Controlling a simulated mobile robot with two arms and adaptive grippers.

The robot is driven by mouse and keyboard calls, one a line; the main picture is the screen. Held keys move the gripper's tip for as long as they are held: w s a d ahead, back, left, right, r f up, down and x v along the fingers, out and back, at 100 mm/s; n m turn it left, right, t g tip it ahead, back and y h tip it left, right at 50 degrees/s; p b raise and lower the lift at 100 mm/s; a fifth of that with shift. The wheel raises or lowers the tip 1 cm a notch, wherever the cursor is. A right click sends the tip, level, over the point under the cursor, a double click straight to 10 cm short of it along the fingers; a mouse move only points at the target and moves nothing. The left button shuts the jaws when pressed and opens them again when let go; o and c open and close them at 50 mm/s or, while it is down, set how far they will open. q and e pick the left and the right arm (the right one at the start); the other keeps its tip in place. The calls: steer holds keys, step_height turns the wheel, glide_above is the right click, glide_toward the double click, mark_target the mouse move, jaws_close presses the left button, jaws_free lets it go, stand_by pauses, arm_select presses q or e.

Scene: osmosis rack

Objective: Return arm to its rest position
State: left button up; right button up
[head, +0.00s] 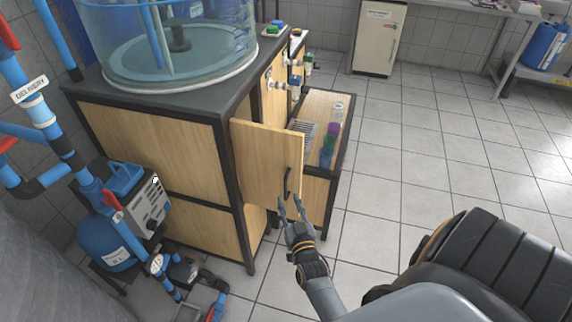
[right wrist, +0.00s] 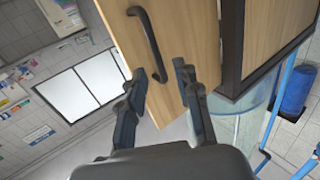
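My right gripper (head: 292,210) is at the lower right edge of a wooden door (head: 266,160) with a dark handle (head: 287,183). The door stands swung out from the cabinet. In the right wrist view my right gripper (right wrist: 163,82) has its two fingers apart with nothing between them. There the door (right wrist: 178,40) and its black handle (right wrist: 149,40) lie just beyond the fingertips. I cannot tell whether a finger touches the door. My left gripper is not in view.
The wooden cabinet (head: 150,135) carries a clear tank (head: 175,45). A low shelf (head: 343,160) with coloured cups stands behind the door. Blue pipes and a pump (head: 105,240) are at the left. The tiled floor (head: 420,150) to the right is clear.

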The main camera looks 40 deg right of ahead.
steer(key=shift+v, duration=0.9)
steer(key=shift+f, duration=0.1)
steer(key=s+a+f+n+g+y, duration=0.25)
steer(key=s+a+f, duration=0.3)
steer(key=f, duration=0.65)
steer(key=s+a+f+n+g+y, duration=0.2)
steer(key=s+a+f+g+y, duration=0.2)
steer(key=a+f, duration=0.5)
steer(key=s+f+n+g, duration=0.1)
steer(key=s+f+g, duration=0.2)
steer(key=s, duration=0.6)
steer(key=s+d+f+n+g, duration=0.1)
steer(key=s+f+g, duration=0.2)
steer(key=s+f, duration=0.5)
steer(key=s+d+f+n+g+y, duration=0.1)
steer(key=s+f+g, duration=0.2)
steer(key=s, duration=0.9)
step_height(320, 180, down, 3)
steer(key=shift+f, duration=0.15)
